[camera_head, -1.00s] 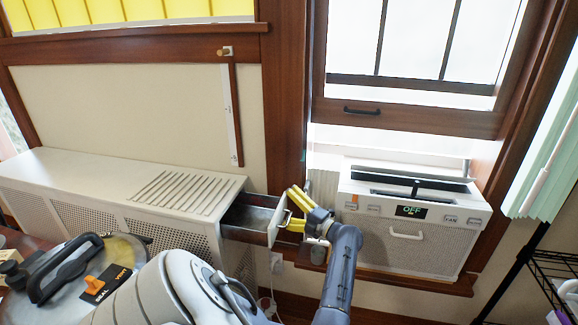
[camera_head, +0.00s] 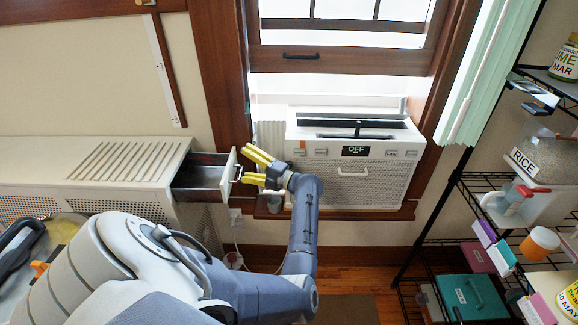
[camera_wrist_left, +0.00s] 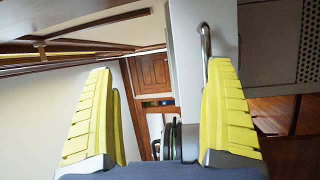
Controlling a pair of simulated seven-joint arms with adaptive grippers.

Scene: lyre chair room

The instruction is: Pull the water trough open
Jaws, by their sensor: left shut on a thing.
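The water trough (camera_head: 228,176) is a drawer with a white front and a grey metal inside. It stands pulled out from the right end of the white radiator cover (camera_head: 120,160), its inside visible from above. In the left wrist view the handle (camera_wrist_left: 205,45) shows beside the right finger, against the white front. The exact contact is hard to see. My right gripper is not in view.
A white window air conditioner (camera_head: 355,165) reading OFF stands just right of my left gripper. A black wire shelf (camera_head: 455,205) with a rice jar (camera_head: 548,158) and boxes stands at the right. Open wooden floor (camera_head: 345,262) lies below the window.

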